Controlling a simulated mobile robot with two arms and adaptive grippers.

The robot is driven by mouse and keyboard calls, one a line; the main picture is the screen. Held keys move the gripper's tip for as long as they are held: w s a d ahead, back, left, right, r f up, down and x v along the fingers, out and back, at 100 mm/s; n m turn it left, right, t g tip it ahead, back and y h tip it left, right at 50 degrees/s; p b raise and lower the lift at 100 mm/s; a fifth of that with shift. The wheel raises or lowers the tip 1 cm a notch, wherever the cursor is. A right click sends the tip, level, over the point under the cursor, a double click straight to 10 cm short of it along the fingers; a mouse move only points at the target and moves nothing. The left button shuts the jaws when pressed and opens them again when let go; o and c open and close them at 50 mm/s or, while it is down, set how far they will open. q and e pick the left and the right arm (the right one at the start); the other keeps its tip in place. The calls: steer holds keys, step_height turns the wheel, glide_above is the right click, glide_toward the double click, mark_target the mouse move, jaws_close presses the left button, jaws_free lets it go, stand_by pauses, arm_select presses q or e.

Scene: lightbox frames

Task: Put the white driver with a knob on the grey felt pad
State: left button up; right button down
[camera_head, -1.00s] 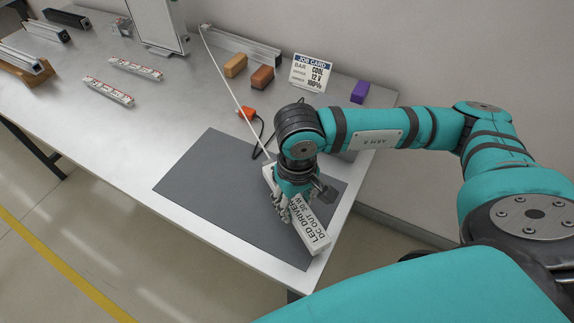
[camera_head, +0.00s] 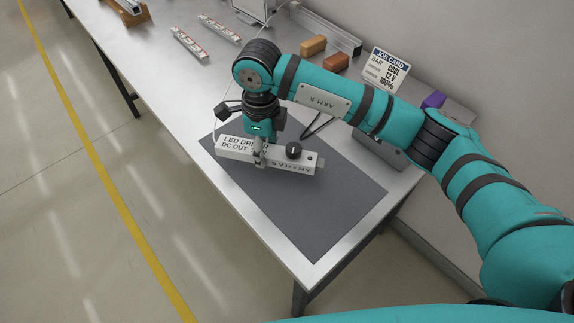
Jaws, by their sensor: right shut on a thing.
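The white driver (camera_head: 232,153) is a long box with "LED DRIVER DC OUT" on it and a black knob (camera_head: 293,150) near its right end. My right gripper (camera_head: 260,158) points down and is shut on the driver around its middle. The driver is over the far left part of the grey felt pad (camera_head: 305,212), lying crosswise in the picture. I cannot tell whether its underside touches the pad. The near and right parts of the pad are bare. My left gripper is not in view.
A job card (camera_head: 386,69), an orange-brown block (camera_head: 313,46), a brown block (camera_head: 336,62) and a purple block (camera_head: 433,100) stand along the back. Two light bars (camera_head: 189,44) lie at the upper left. A grey box (camera_head: 382,147) is partly behind my arm.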

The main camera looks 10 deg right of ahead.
mark_target(239, 147)
steer(key=a+m, duration=0.1)
steer(key=w+a+m, duration=0.1)
steer(key=a+m, duration=0.1)
steer(key=a+r+m, duration=0.1)
steer(key=a+m, duration=0.1)
steer(key=shift+w+b, duration=0.15)
steer(key=shift+b, duration=0.15)
steer(key=shift+a+r+m, duration=0.15)
steer(key=shift+a+m, duration=0.4)
steer(key=shift+m, duration=0.35)
steer(key=shift+w+d, duration=0.15)
steer(key=shift+d, duration=0.15)
steer(key=d+p, duration=0.1)
steer(key=d, duration=0.4)
steer(key=w+d+f+p, duration=0.1)
steer(key=d+p, duration=0.1)
steer(key=d, duration=0.2)
steer(key=w+d+p, duration=0.1)
steer(key=d, duration=0.4)
steer(key=shift+d+f, duration=0.15)
steer(key=shift+d, duration=0.2)
steer(key=shift+w+d+f, duration=0.1)
steer(key=shift+d, duration=0.1)
step_height(239, 147, down, 3)
steer(key=shift+r+p, duration=0.2)
steer(key=shift+p, duration=0.65)
steer(key=shift+f, duration=0.4)
steer(key=shift+f, duration=0.1)
